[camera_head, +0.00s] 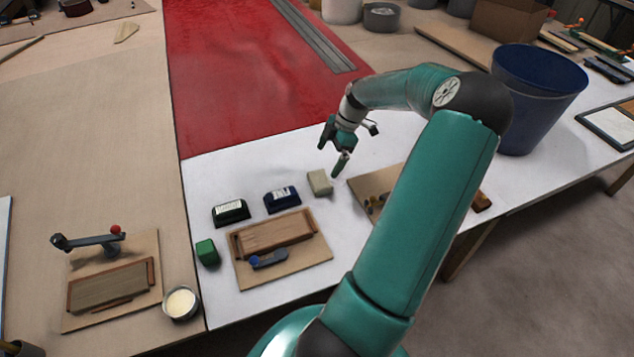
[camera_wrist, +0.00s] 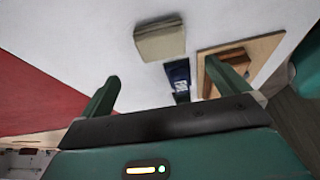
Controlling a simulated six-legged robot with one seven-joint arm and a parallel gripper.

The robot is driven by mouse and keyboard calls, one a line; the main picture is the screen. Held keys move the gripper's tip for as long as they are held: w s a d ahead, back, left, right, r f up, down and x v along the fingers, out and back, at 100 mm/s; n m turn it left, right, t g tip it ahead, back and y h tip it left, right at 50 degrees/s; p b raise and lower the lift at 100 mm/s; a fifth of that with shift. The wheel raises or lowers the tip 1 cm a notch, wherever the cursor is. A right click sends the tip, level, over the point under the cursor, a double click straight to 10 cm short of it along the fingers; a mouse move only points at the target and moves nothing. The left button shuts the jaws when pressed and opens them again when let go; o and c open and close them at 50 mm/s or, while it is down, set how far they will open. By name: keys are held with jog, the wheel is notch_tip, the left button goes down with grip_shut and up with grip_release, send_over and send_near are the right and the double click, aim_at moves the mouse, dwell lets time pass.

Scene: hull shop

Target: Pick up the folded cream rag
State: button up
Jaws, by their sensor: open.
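The folded cream rag (camera_head: 319,182) is a small beige block on the white part of the table, right of two labelled blocks. It shows in the wrist view (camera_wrist: 160,42) at top centre, ahead of the fingertips. My gripper (camera_head: 333,153) is open and empty, above and just behind the rag in the head view. No contact with the rag shows.
A dark blue block (camera_head: 282,200) and a dark green block (camera_head: 230,212) stand left of the rag. A wooden board (camera_head: 315,272) lies in front, with a green block (camera_head: 207,252) beside it. A blue bucket (camera_head: 540,95) stands right. A red sheet (camera_head: 250,80) lies behind.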

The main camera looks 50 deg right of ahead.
aim_at(319, 178)
jog(key=x, duration=0.3)
jog(key=shift+d+f, duration=0.1)
jog(key=shift+s+x, duration=0.1)
jog(key=shift+x, duration=1.5)
jog(key=shift+s+x, duration=0.15)
jog(key=shift+x, duration=1.4)
jog(key=c, duration=1)
notch_tip(319, 178, up, 18)
jog(key=shift+r, duration=0.1)
jog(key=o, duration=0.4)
jog(key=c, duration=0.3)
